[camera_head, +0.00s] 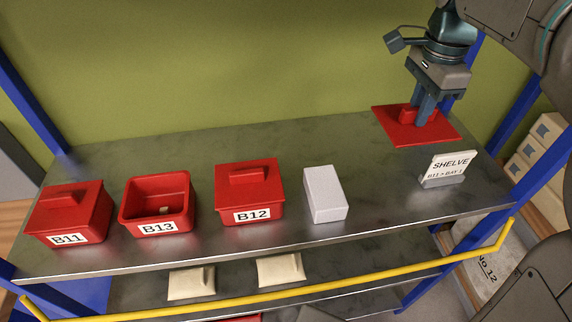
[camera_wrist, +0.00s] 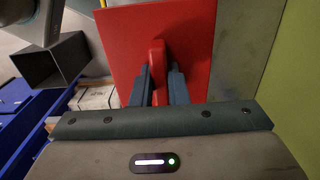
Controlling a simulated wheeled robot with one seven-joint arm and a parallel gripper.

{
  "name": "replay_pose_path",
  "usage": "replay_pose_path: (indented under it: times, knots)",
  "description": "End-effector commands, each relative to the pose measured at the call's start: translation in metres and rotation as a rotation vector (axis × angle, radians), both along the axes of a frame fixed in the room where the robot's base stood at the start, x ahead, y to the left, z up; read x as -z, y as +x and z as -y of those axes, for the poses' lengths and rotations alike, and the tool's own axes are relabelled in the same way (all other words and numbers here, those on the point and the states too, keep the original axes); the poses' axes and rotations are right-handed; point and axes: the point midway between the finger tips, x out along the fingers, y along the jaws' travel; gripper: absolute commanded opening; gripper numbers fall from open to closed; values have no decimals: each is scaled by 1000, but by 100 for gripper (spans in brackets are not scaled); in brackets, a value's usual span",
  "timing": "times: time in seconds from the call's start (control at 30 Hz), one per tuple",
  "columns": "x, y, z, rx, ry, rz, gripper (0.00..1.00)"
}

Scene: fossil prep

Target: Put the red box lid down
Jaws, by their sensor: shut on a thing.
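The red box lid (camera_head: 391,123) is at the far right of the metal shelf, flat and level, handle up. My gripper (camera_head: 424,117) points down and is shut on the lid's raised handle. In the wrist view the red lid (camera_wrist: 190,40) spreads out beyond the two fingers (camera_wrist: 160,88), which sit on either side of the handle. The lid looks to be at or very near the shelf surface; I cannot tell if it touches. The box labelled B13 (camera_head: 158,221) stands open, with a small pale thing inside.
Lidded red boxes B11 (camera_head: 70,220) and B12 (camera_head: 250,192) flank B13. A pale grey block (camera_head: 325,194) stands right of B12. A sign reading SHELVE (camera_head: 448,169) stands in front of the lid. A blue post (camera_head: 520,110) and yellow rail (camera_head: 250,289) edge the rack.

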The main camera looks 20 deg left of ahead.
Motion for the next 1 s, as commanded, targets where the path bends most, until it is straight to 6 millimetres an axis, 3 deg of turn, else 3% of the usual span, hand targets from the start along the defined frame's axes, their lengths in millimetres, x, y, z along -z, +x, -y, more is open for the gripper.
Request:
replay_pose_path:
  times: [0.33, 0.43, 0.8, 1.0]
  knots:
    - [1, -1, -3, -6, 0, 0, 0]
    - [11, -1, -3, -6, -1, -4, 0]
    - [102, -1, -1, -3, -2, -6, 0]
    - [131, 0, -1, -2, -1, -2, 0]
